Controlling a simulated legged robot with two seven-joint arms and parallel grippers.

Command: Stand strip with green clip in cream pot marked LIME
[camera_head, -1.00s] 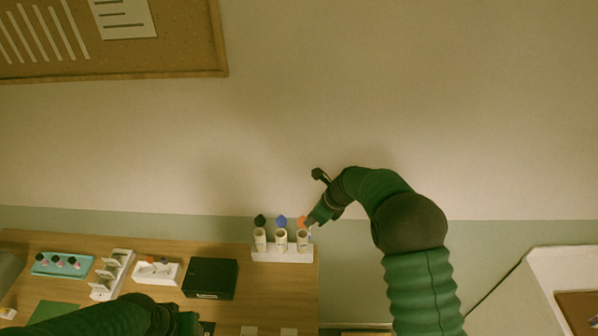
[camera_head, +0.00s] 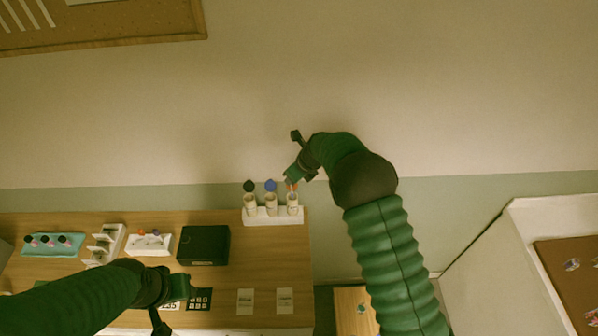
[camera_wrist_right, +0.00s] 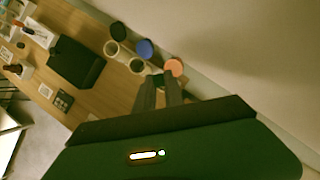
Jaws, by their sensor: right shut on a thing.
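Three cream pots stand in a white rack (camera_head: 273,217) at the table's back edge: a left one (camera_head: 250,204), a middle one (camera_head: 271,205) and a right one (camera_head: 293,204). Their markings are too small to read. My right gripper (camera_head: 290,179) is just above and behind the right pot. In the right wrist view, its fingers (camera_wrist_right: 158,88) are shut on a small dark green piece (camera_wrist_right: 157,79), likely the green clip; the strip itself is not clear. My left gripper (camera_head: 183,287) is low over the table, its jaws unclear.
Black (camera_head: 249,186), blue (camera_head: 271,185) and orange (camera_wrist_right: 173,67) caps stand behind the pots, the orange close to my right fingers. A black box (camera_head: 204,245), a white holder (camera_head: 148,244) and a teal tray (camera_head: 52,244) lie left. The wall is close behind.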

